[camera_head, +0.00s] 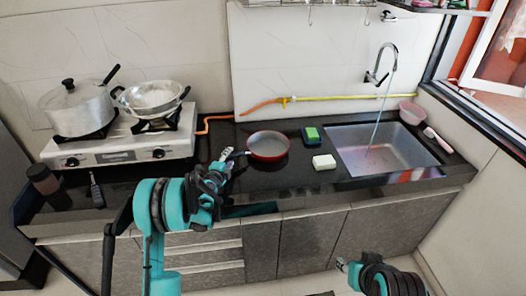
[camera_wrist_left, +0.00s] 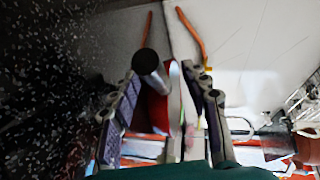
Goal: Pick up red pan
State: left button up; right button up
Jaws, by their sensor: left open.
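The red pan (camera_head: 268,146) sits on the dark countertop, right of the stove, with its handle pointing left toward my left gripper. My left gripper (camera_head: 228,159) is open at the handle end. In the left wrist view the dark round handle end (camera_wrist_left: 147,62) shows between the spread fingers of the gripper (camera_wrist_left: 168,88), with the red pan side (camera_wrist_left: 155,108) behind it. Neither finger clearly presses on the handle. My right gripper (camera_head: 343,264) is low in front of the cabinets, away from the pan; its fingers are too small to read.
A two-burner stove (camera_head: 120,142) with a lidded pot (camera_head: 76,106) and a metal wok (camera_head: 152,96) stands left. A green sponge (camera_head: 312,134), a white block (camera_head: 324,162) and the sink (camera_head: 380,150) lie right. An orange hose (camera_head: 216,118) runs behind.

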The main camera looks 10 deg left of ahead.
pick_arm(q)
jog(key=shift+s+d, duration=0.1)
grip_shut()
